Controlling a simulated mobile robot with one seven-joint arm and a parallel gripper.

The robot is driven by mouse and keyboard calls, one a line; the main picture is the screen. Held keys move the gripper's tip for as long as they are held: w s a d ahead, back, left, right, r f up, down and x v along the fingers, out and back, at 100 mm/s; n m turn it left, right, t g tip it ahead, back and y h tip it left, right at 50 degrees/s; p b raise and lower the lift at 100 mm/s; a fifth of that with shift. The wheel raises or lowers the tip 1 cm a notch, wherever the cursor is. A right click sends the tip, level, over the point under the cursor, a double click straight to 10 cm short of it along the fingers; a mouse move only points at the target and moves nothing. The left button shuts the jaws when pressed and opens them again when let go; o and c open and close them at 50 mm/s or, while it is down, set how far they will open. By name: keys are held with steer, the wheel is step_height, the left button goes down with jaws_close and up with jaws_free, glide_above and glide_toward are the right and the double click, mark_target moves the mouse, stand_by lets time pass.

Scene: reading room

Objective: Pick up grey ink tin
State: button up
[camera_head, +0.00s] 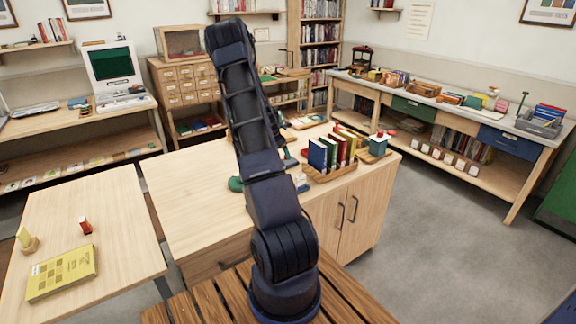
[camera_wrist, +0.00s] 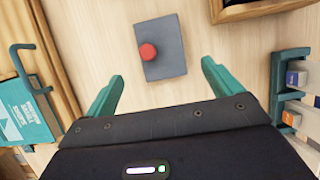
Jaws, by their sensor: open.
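A grey rectangular block (camera_wrist: 172,30), which looks like the grey ink tin, lies on the pale wooden surface in the wrist view, slightly tilted in the picture. A round red knob or cap (camera_wrist: 147,52) sits on its left part. My gripper (camera_wrist: 163,73) is open, with its two teal fingers apart and empty. The grey block is just beyond the fingertips, roughly centred between them. I cannot tell the height gap. In the head view my arm reaches over the middle cabinet and hides the gripper's surroundings; I cannot make out the tin there.
In the wrist view, a teal box with printing (camera_wrist: 20,115) stands left, a teal rack with small blocks (camera_wrist: 290,90) right, and a wooden tray (camera_wrist: 240,10) top right. In the head view, a book rack (camera_head: 330,174) stands on the cabinet (camera_head: 190,205). A yellow book (camera_head: 62,273) lies left.

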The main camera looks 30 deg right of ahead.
mark_target(287, 161)
steer(key=shift+d+x, duration=0.15)
steer(key=shift+x, duration=1.55)
steer(key=shift+d+x, duration=0.15)
steer(key=shift+x, duration=1.6)
steer(key=shift+s+r, duration=0.15)
steer(key=c, duration=1.4)
